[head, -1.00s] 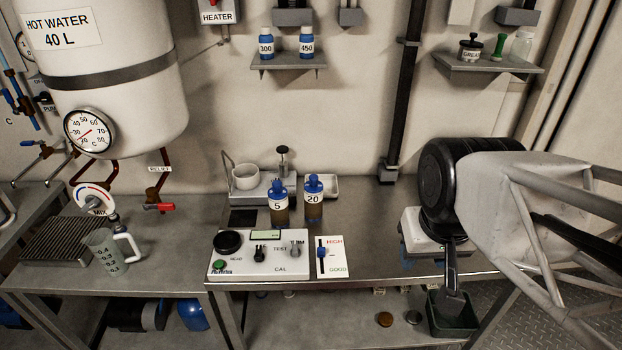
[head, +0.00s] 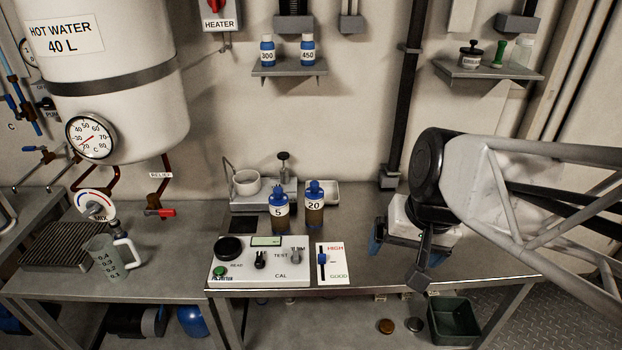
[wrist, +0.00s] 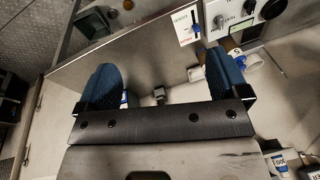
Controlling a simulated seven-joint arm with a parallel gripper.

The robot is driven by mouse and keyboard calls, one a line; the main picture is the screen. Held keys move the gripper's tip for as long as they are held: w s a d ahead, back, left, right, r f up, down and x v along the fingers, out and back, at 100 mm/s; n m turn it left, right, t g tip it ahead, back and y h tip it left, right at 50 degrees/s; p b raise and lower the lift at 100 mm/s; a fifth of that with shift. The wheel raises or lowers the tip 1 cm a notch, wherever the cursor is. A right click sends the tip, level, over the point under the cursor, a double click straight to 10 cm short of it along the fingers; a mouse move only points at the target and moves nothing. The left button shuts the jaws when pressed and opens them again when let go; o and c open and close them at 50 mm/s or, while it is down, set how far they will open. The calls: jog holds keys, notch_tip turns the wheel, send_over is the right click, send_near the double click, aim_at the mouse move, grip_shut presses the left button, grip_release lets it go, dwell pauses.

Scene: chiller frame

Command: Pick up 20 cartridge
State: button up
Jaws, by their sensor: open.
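The 20 cartridge (head: 315,208) is a brown bottle with a blue cap and a white label reading 20. It stands upright on the steel bench, just right of the similar 5 cartridge (head: 279,212). My gripper (head: 398,262) is open and empty, right of the 20 cartridge and apart from it. In the wrist view, its two blue fingers (wrist: 164,78) are spread wide. The 5 cartridge shows there beyond the right finger (wrist: 240,57). A white and blue piece by that finger may be the 20 cartridge, but it is mostly hidden.
A white test panel (head: 270,272) and a HIGH/GOOD card (head: 331,262) lie in front of the cartridges. A device with a white cup (head: 246,182) and a small tray (head: 324,190) stand behind. The bench between my gripper and the 20 cartridge is clear.

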jog(key=w+a+f+m+y, duration=0.2)
jog(key=w+a+m+y, duration=0.25)
jog(key=w, duration=0.55)
jog(key=m+t+y, duration=0.5)
jog(key=m, duration=1.3)
send_near(315, 188)
jog(key=w, duration=0.1)
jog(key=w+a+f, duration=0.1)
jog(key=shift+w+a+f, duration=0.3)
jog(key=shift+w+f, duration=0.05)
jog(key=shift+w, duration=0.05)
jog(key=shift+x, duration=1.3)
jog(key=shift+s+x, duration=0.2)
jog(key=shift+x, duration=2.4)
